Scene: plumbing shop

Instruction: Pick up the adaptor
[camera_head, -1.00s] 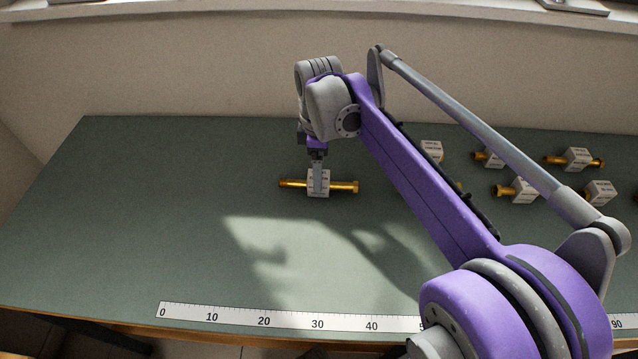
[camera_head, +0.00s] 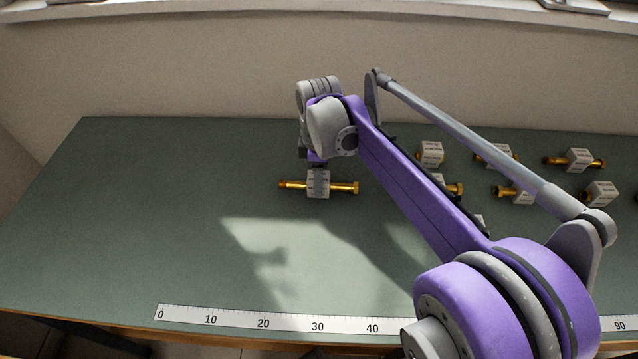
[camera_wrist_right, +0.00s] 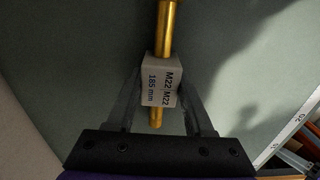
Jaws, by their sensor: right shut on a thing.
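The adaptor (camera_head: 340,187) is a brass rod with a white labelled block around its middle. It lies on the green bench top, left of the other fittings. My right gripper (camera_head: 318,183) points down over it, with its fingers at the block. In the right wrist view the block (camera_wrist_right: 161,80) reads "M22 M22 185 mm", and the fingers of my right gripper (camera_wrist_right: 160,95) are shut on its two sides. Brass shows beyond the block at both ends. I cannot tell any gap between the adaptor and the bench. My left gripper is not in view.
Several similar brass fittings with white blocks stand at the right of the bench, among them one at the far right (camera_head: 578,159). A white ruler (camera_head: 290,324) runs along the front edge. The left part of the green bench top (camera_head: 130,220) is clear.

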